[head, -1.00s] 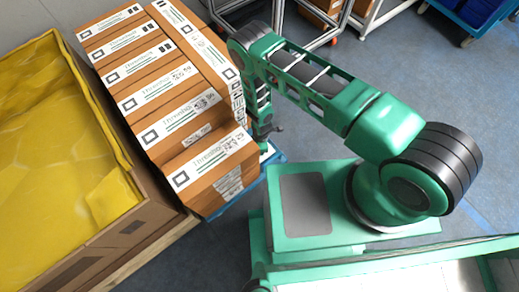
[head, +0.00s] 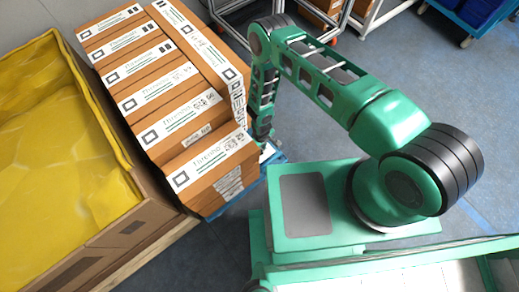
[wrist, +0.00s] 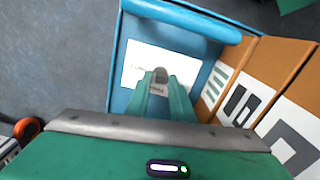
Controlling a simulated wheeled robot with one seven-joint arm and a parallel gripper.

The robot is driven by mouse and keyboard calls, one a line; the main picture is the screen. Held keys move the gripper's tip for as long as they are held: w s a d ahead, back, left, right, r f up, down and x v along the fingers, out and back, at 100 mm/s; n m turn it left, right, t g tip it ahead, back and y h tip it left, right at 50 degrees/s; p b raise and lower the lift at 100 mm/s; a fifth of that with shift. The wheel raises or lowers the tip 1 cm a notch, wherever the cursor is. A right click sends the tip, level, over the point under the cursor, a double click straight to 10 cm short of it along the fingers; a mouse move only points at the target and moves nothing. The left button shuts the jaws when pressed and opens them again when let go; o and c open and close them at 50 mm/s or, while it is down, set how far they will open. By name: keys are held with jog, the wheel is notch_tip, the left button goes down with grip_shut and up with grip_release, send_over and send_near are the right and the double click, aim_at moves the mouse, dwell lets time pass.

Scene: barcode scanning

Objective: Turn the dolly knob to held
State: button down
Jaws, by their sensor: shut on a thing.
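The blue dolly (head: 232,196) stands on the floor under the stacked boxes. In the wrist view its blue frame (wrist: 212,70) surrounds a white label panel (wrist: 187,64). A small grey knob (wrist: 160,73) shows in front of that panel, between the green fingertips. My gripper (wrist: 160,84) is shut on the knob, its fingers on either side. The fingers and my wrist hide part of the panel, and I cannot read the knob's setting. In the head view my arm reaches down beside the boxes, and the fingertips are hard to make out.
Several brown boxes (head: 170,100) with white labels stand on the dolly, close to the left of my arm. A crate with a yellow liner (head: 60,140) stands at the left. A white cart frame (head: 375,20) is at the back. Grey floor (head: 330,130) is open to the right.

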jog(key=shift+s+d+m, duration=0.1)
jog(key=shift+s+m, duration=0.25)
jog(key=shift+m, duration=0.35)
jog(key=shift+s+f, duration=0.1)
jog(key=c, duration=1.8)
grip_release()
jog(key=shift+o, duration=1.3)
jog(key=shift+w, duration=0.25)
notch_tip(320, 180, up, 11)
jog(key=shift+f, duration=0.1)
